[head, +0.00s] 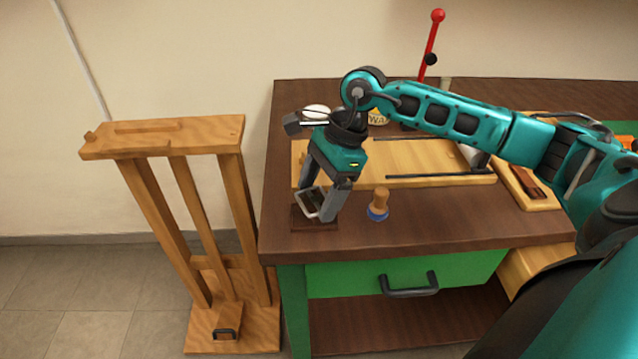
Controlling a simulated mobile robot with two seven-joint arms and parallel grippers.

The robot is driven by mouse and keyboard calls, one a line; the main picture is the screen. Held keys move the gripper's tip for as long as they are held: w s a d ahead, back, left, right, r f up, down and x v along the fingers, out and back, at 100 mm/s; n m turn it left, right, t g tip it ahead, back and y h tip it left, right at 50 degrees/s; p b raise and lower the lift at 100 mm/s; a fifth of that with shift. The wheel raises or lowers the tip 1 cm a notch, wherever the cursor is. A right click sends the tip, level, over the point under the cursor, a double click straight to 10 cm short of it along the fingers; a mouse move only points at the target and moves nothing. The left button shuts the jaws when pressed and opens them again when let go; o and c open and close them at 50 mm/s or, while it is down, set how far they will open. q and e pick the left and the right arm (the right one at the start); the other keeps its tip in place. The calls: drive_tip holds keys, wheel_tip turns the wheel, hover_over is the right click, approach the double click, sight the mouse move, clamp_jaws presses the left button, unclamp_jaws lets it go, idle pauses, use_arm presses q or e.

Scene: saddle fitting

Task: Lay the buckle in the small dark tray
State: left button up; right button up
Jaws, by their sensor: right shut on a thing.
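The buckle (303,206) is a small metal frame held tilted between the fingers of my right gripper (318,207). My right gripper points down and is shut on it. The small dark tray (298,225) lies at the front left corner of the bench top, directly under the buckle. The fingers and buckle hide part of the tray. I cannot tell whether the buckle touches the tray. My left gripper is not in view.
A wooden-handled tool (379,203) with a blue base stands right of the tray. A light wooden board (420,160) lies behind it, and a red lever (431,45) rises at the back. A wooden stand (165,135) is left of the bench.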

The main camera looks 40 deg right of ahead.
drive_tip(key=shift+f, duration=0.7)
use_arm(q)
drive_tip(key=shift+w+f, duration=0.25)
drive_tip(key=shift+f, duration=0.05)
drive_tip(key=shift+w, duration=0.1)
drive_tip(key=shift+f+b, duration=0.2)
drive_tip(key=shift+b, duration=0.2)
use_arm(e)
drive_tip(key=shift+f, duration=0.25)
drive_tip(key=o, duration=0.8)
drive_tip(key=shift+c, duration=0.2)
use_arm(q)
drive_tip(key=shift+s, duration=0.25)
use_arm(e)
drive_tip(key=o, duration=0.3)
drive_tip(key=shift+r, duration=0.1)
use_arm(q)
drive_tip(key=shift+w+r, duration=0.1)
use_arm(e)
drive_tip(key=v, duration=1.2)
drive_tip(key=shift+d+r, duration=0.2)
drive_tip(key=shift+r, duration=0.15)
